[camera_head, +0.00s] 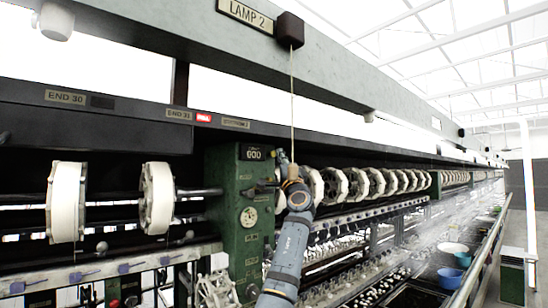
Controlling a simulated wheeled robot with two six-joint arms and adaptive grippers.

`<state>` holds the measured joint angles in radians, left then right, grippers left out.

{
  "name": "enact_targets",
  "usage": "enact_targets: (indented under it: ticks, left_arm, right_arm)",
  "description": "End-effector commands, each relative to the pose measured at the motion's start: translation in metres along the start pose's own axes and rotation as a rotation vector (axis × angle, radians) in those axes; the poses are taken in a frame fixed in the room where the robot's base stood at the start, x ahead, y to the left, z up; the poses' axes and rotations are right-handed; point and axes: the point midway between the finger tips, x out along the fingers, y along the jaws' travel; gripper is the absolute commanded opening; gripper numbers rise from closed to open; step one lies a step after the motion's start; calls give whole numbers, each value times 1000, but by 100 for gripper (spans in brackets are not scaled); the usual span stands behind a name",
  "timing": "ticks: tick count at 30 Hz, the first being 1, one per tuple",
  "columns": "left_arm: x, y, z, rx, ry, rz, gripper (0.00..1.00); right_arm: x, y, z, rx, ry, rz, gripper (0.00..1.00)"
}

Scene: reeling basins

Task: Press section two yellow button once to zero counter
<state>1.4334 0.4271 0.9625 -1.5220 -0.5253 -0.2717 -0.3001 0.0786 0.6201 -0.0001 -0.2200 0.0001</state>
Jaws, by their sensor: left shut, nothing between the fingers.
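The green section housing (232,210) stands in the middle of the view, with a dark counter window (254,153) near its top showing pale digits that are too small to read surely. A round pale dial (249,217) and small plates sit below the counter. I cannot make out a yellow button; part of the housing's right side is hidden by my arm. My left gripper (284,183) is shut and empty at the right edge of the housing, below and right of the counter. Whether it touches the housing is unclear. My right gripper does not show.
A cord (292,105) hangs from a dark box (290,30) beside the LAMP 2 plate (246,14) down to my gripper. White reels (157,198) flank the housing on both sides. A red light (203,117) shows on the rail. Basins (450,277) lie at right.

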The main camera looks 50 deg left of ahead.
Motion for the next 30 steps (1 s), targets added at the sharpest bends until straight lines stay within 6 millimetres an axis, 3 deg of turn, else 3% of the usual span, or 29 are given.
enact_targets:
  ticks: [6, 21, 30]
  left_arm:
    - [-2, -1, -1, -1, 0, -1, 0]
    - [-33, -23, -24, -1, 0, 0, 0]
    - [-34, -26, -25, 1, 0, 0, 0]
  right_arm:
    - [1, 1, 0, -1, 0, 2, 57]
    - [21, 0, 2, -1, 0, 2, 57]
    - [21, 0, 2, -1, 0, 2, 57]
